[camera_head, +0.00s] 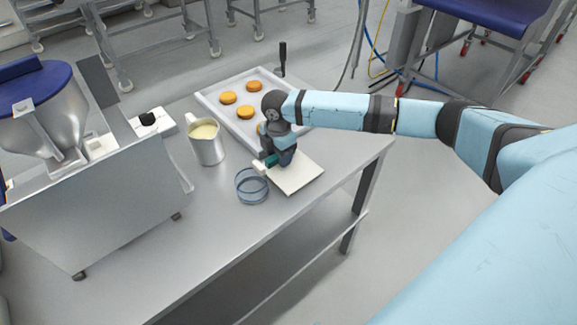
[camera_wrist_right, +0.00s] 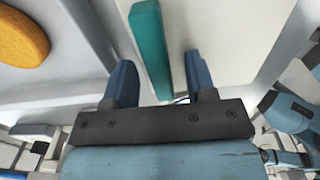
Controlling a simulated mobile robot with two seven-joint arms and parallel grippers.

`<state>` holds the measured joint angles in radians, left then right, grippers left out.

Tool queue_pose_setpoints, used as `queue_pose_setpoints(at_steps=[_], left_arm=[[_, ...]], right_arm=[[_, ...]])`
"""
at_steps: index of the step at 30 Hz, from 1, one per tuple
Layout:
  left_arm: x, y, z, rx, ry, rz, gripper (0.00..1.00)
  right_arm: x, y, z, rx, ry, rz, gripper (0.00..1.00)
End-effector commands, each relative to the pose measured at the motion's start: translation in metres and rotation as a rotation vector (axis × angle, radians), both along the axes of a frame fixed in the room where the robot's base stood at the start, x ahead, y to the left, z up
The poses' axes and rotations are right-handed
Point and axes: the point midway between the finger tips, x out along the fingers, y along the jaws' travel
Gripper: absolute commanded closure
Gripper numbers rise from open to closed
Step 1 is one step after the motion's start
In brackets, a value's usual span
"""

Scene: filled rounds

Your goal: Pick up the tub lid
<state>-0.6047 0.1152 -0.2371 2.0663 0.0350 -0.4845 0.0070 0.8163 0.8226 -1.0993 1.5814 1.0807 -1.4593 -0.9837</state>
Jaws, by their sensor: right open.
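A flat white square piece (camera_head: 299,180), which looks like the tub lid, lies near the right end of the steel table. A teal bar (camera_head: 271,160) shows at its left side, partly hidden by my gripper. My right gripper (camera_head: 281,160) is just above the white piece, pointing down. In the right wrist view its two fingers (camera_wrist_right: 163,75) are apart, with the teal bar (camera_wrist_right: 150,40) running between them and the white surface (camera_wrist_right: 225,35) behind. I cannot tell whether a finger touches the bar. My left gripper is not in view.
A clear bluish round tub (camera_head: 252,188) stands just left of the white piece. A metal jug (camera_head: 207,146) of pale cream and a hopper machine (camera_head: 50,110) stand farther left. A tray (camera_head: 215,100) with orange-brown rounds (camera_head: 246,112) lies behind. The front table surface (camera_head: 190,235) is clear.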

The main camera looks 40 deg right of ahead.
Motion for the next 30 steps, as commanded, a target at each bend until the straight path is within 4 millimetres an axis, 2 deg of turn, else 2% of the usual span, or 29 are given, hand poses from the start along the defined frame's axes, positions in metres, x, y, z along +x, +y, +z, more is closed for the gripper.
queue_pose_setpoints(at_steps=[13,27,29,30], left_arm=[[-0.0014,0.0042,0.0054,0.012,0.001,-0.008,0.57],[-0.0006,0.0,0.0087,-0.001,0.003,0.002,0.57],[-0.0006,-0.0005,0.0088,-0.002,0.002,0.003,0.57],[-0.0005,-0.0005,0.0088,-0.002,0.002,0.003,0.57]], right_arm=[[-0.0002,0.0001,-0.0026,0.0,0.001,0.0,0.49],[-0.0001,0.0002,-0.0049,0.0,0.0,0.0,0.49],[-0.0001,0.0002,-0.005,0.0,0.0,0.0,0.6],[-0.0002,0.0002,-0.005,0.0,0.0,0.0,0.7]])
